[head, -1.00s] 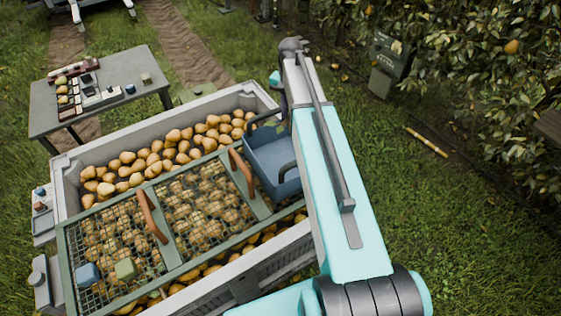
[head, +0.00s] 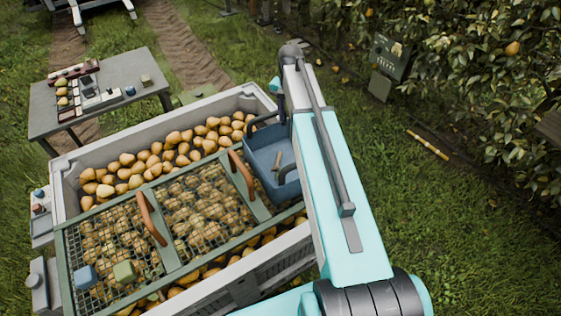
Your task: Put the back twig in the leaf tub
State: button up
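The blue tub (head: 263,150), which looks like the leaf tub, sits at the right end of the pear bin, with two dark handles. A small thin brown twig (head: 277,159) lies inside it. My arm reaches past the tub's right side, and its far end, with my gripper (head: 277,88), is beyond the tub, near the bin's far corner. The gripper is small and mostly hidden by my arm, so its fingers do not show clearly. No other twig can be made out.
The bin (head: 100,157) is full of pears. A green mesh frame (head: 166,256) with orange-brown handles lies across it, with a blue block (head: 86,277) and a green block (head: 124,271) on top. A grey table (head: 140,63) stands behind left. Leafy trees (head: 480,80) stand right.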

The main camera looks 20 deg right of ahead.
jog(key=shift+r, duration=0.1)
notch_tip(320, 180, up, 14)
jog(key=b, duration=0.3)
jog(key=shift+f+b, duration=0.2)
jog(key=shift+b, duration=0.1)
dwell(0.5)
dwell(0.9)
